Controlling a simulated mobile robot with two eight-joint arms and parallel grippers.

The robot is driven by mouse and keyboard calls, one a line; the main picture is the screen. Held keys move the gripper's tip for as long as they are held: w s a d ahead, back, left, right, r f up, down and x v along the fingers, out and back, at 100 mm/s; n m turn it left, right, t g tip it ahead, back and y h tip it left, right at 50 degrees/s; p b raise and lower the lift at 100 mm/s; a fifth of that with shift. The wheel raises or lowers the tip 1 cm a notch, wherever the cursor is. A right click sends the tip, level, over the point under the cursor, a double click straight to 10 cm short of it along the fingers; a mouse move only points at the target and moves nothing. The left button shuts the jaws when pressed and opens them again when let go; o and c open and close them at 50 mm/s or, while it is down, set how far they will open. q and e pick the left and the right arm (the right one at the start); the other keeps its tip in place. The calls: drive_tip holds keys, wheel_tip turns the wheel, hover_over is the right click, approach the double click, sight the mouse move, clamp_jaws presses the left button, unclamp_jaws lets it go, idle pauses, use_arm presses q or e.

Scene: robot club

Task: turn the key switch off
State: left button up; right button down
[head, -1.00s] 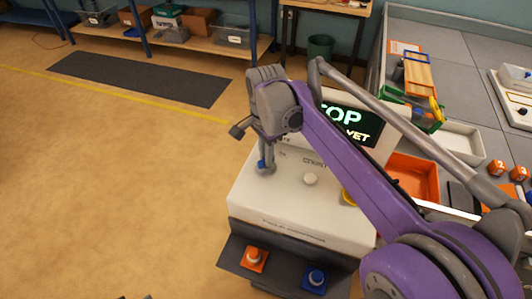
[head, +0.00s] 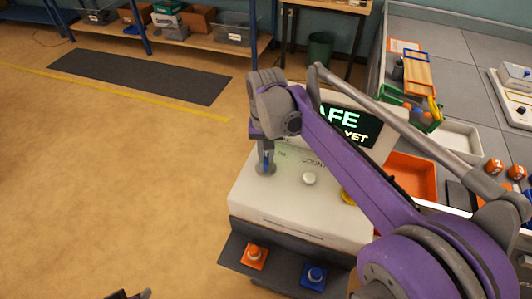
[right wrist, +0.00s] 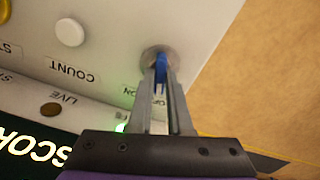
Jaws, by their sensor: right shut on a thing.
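The key switch (right wrist: 150,54) is a round grey metal collar on the white console (head: 300,205), with a blue key in it. My right gripper (right wrist: 161,75) is shut on the blue key, its fingers pointing down at the collar. In the head view the switch (head: 265,169) shows below my right gripper (head: 264,150). Labels beside the switch are partly covered by the fingers. Only a dark tip of my left gripper (head: 128,295) shows at the bottom edge of the head view; its jaws cannot be made out.
A white button (head: 309,178) is beside the switch. The console screen (head: 352,125), partly behind my arm, shows "AFE" and "YET". Orange (head: 254,256) and blue (head: 314,276) push buttons sit on the front ledge. A green light (right wrist: 121,127) glows near the fingers. The floor at left is open.

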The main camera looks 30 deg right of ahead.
sight(266, 159)
drive_tip(key=n, duration=0.5)
idle(0.6)
drive_tip(key=c, duration=0.8)
unclamp_jaws()
drive_tip(key=shift+c, duration=0.2)
wheel_tip(266, 159, up, 11)
drive_tip(key=p, duration=0.1)
drive_tip(key=shift+f, duration=0.1)
